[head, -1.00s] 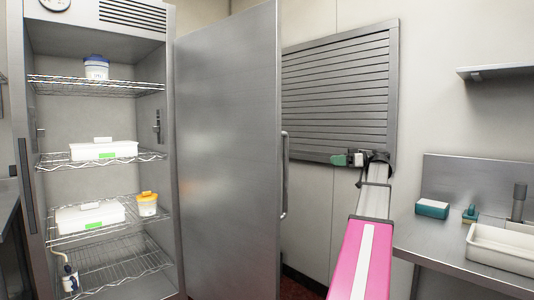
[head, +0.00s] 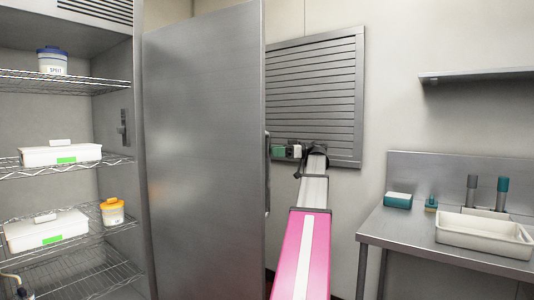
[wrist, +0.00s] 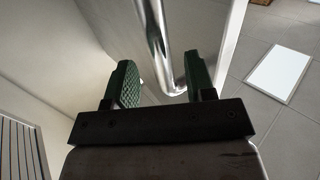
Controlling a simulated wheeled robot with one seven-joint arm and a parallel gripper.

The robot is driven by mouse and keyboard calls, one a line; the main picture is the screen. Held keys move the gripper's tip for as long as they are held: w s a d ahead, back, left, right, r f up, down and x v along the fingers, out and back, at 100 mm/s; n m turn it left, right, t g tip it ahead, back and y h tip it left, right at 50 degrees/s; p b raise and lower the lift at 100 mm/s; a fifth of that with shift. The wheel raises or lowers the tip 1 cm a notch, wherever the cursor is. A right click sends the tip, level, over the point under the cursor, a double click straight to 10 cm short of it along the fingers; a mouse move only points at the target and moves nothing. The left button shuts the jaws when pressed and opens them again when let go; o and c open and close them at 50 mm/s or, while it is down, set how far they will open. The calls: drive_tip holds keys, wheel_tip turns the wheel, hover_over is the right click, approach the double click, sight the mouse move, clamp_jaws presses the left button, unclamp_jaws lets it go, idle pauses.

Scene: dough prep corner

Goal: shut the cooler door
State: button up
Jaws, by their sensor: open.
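The cooler (head: 112,180) stands at the left of the head view, its interior exposed. Its grey metal door (head: 200,150) stands wide open, to the right of the opening. The door's bar handle (head: 267,172) shows as a thin strip at the door's right edge. My gripper (head: 285,151) is just right of that edge, near the handle's upper part. In the wrist view my gripper (wrist: 163,78) is open with green pads. The chrome handle (wrist: 158,40) appears between the fingers there; I cannot tell whether it is within their reach.
The cooler's wire shelves (head: 60,84) hold white boxes (head: 62,155) and lidded tubs (head: 112,211). A louvred panel (head: 320,90) is on the wall behind my gripper. A counter (head: 395,228) with a white basin (head: 485,236) stands at right. A white floor sheet (wrist: 280,75) lies right.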

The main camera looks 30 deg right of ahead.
drive_tip(key=shift+x, duration=1.85)
